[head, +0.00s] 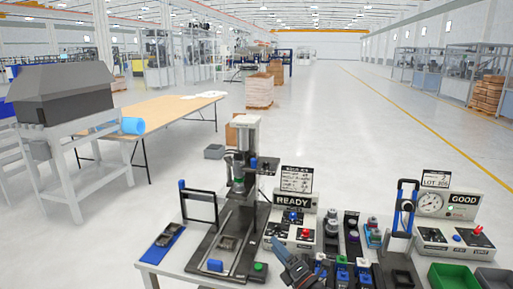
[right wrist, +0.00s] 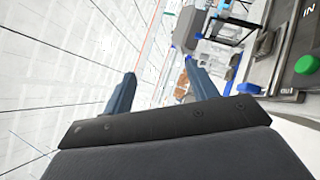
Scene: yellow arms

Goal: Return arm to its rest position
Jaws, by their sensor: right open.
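My right gripper (head: 284,254) shows at the bottom middle of the head view, over the near side of the workbench (head: 168,268). In the right wrist view its two blue-grey fingers (right wrist: 160,80) stand wide apart with nothing between them. The wrist view is tilted, with the floor at left and bench equipment at right. The gripper appears in front of the READY box (head: 293,217) and to the right of the green button (head: 259,267). Its height above the bench is hard to tell. My left gripper is not in view.
A black press stand (head: 247,150) rises left of the gripper. Small fixtures with blue and red parts (head: 350,240) stand close to its right. Farther right are a gauge box marked GOOD (head: 447,205) and a green bin (head: 453,277). Open floor lies beyond the bench.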

